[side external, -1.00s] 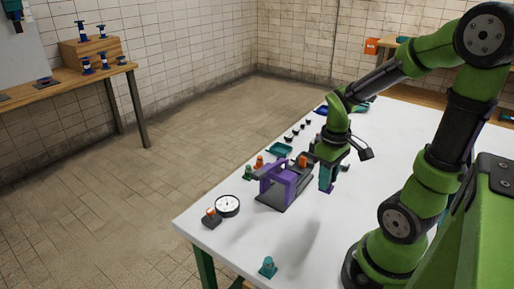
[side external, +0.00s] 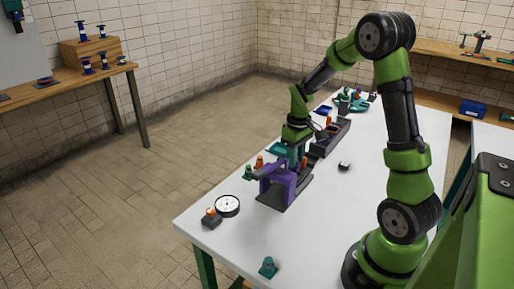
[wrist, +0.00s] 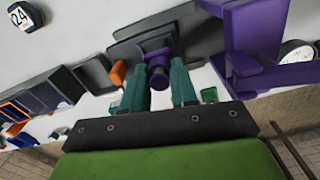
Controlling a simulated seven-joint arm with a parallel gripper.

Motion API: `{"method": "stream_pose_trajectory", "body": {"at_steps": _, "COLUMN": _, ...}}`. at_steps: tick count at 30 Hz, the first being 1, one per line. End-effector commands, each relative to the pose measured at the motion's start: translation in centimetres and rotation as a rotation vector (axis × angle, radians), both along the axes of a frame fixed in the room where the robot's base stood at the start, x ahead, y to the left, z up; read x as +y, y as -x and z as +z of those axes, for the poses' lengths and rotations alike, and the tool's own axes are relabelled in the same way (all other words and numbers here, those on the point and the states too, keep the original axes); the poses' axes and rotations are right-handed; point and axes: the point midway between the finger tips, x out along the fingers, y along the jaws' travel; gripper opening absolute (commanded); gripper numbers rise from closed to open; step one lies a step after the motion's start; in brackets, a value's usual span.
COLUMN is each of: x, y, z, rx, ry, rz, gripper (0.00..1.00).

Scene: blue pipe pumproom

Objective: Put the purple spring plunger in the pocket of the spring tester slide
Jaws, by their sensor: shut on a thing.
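The spring tester, a purple frame (side external: 278,180) on a dark grey base, stands near the left edge of the white table. Its purple frame also shows at the right in the wrist view (wrist: 245,35). The dark slide plate (wrist: 135,24) shows beyond my fingertips. My gripper (wrist: 159,82), with teal fingers, points down at the far end of the tester. It is shut on the purple spring plunger (wrist: 157,66), which sits between the fingertips over the dark plate. I cannot tell whether the plunger touches the plate. The pocket is hidden.
A round dial gauge (side external: 227,206) and a small orange-topped block (side external: 211,217) stand in front of the tester. A dark rack (side external: 332,137) lies behind it. A teal piece (side external: 268,267) stands near the front edge.

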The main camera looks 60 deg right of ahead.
Motion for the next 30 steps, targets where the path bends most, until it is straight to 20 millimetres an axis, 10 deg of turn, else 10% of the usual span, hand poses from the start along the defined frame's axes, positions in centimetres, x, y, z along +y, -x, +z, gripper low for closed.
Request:
{"method": "stream_pose_trajectory", "body": {"at_steps": 20, "x": -0.3, "y": -0.4, "z": -3.9, "rx": 0.001, "ry": 0.0, "rz": 0.0, "gripper": 0.0}}
{"method": "stream_pose_trajectory", "body": {"at_steps": 21, "x": -0.2, "y": -0.4, "z": -3.9, "rx": 0.001, "ry": 0.0, "rz": 0.0, "gripper": 0.31}}
{"method": "stream_pose_trajectory", "body": {"at_steps": 30, "x": -0.3, "y": -0.4, "z": -3.9, "rx": 0.0, "ry": 0.0, "rz": 0.0, "gripper": 0.53}}
